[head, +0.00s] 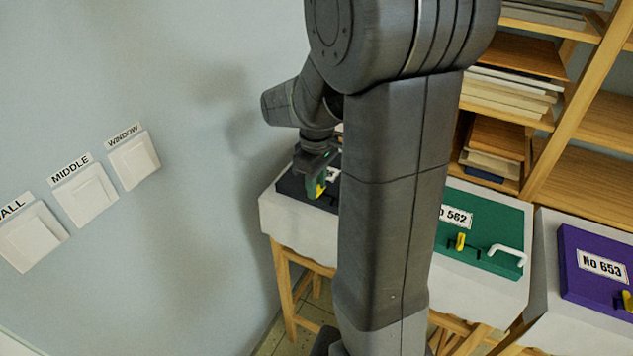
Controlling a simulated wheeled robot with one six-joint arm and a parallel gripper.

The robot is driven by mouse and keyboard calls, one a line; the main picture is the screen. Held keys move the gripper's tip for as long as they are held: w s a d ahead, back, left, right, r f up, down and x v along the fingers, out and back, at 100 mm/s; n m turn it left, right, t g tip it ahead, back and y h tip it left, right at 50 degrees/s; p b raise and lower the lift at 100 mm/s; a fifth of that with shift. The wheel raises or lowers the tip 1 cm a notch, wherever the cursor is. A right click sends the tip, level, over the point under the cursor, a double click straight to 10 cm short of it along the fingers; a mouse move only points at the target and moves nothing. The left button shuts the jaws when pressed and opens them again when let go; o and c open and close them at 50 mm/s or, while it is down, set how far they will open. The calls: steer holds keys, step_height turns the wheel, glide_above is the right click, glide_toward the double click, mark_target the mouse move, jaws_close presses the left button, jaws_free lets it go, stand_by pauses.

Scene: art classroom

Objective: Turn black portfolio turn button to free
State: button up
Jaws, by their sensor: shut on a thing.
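The black portfolio (291,184) lies on a white-covered table left of my arm, and my arm hides much of it. Its yellow turn button (320,189) shows at my gripper's fingertips. My gripper (318,182) points down over the portfolio and is shut on the turn button. The button's exact angle is hard to tell, as the fingers cover part of it.
A green portfolio (490,222) with a yellow button and white handle lies right of my arm. A purple portfolio (590,245) lies farther right. Wooden shelves (560,140) stand behind. Three white switches labelled WALL, MIDDLE and WINDOW (134,161) are on the left wall.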

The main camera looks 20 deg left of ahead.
steer(key=m, duration=0.8)
steer(key=shift+m+p, duration=0.3)
steer(key=m, duration=0.4)
steer(key=shift+m, duration=2.2)
steer(key=o, duration=1)
